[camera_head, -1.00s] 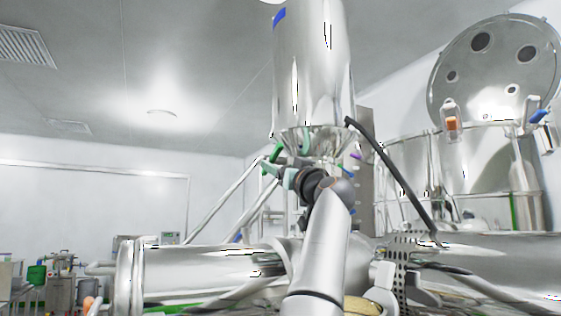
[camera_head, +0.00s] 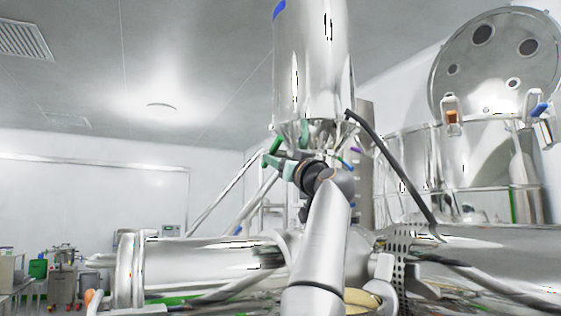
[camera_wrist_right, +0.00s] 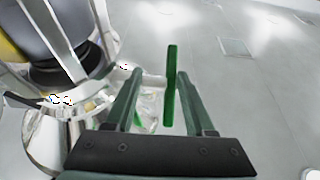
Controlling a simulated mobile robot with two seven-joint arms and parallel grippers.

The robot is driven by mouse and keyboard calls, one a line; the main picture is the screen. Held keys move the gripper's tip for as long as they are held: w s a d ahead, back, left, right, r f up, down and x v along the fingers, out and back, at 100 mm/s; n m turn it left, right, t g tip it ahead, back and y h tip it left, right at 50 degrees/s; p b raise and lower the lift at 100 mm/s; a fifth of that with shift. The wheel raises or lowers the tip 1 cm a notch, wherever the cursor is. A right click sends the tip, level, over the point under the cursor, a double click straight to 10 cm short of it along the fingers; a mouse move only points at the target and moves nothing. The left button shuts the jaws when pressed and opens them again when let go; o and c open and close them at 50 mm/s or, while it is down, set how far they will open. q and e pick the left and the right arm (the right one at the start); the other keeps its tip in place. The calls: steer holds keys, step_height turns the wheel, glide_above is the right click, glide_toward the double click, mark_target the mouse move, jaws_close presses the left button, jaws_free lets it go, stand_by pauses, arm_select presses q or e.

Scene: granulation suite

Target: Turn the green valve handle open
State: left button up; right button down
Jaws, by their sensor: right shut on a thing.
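The green valve handle (camera_head: 272,147) is a thin green bar under the cone of the tall steel vessel in the head view. In the right wrist view the handle (camera_wrist_right: 171,84) stands upright between the fingers, closer to the right one. My right gripper (camera_head: 270,163) reaches it from the lower right and is shut on it; its fingers also show in the right wrist view (camera_wrist_right: 160,95). The contact itself is small and partly hidden in the head view. My left gripper is not in view.
The steel vessel (camera_head: 310,65) stands above the handle. A dark hose (camera_head: 395,175) hangs to its right, and a steel drum with an open round lid (camera_head: 495,60) stands at the right. Horizontal steel cylinders (camera_head: 200,262) lie below. Left of the handle is open air.

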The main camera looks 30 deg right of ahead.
steer(key=g, duration=0.1)
steer(key=r+g, duration=0.1)
steer(key=g, duration=0.1)
steer(key=shift+s+r+y, duration=0.1)
steer(key=shift+s+y, duration=0.2)
steer(key=shift+s, duration=0.1)
steer(key=shift+g, duration=0.5)
steer(key=c, duration=0.5)
jaws_free()
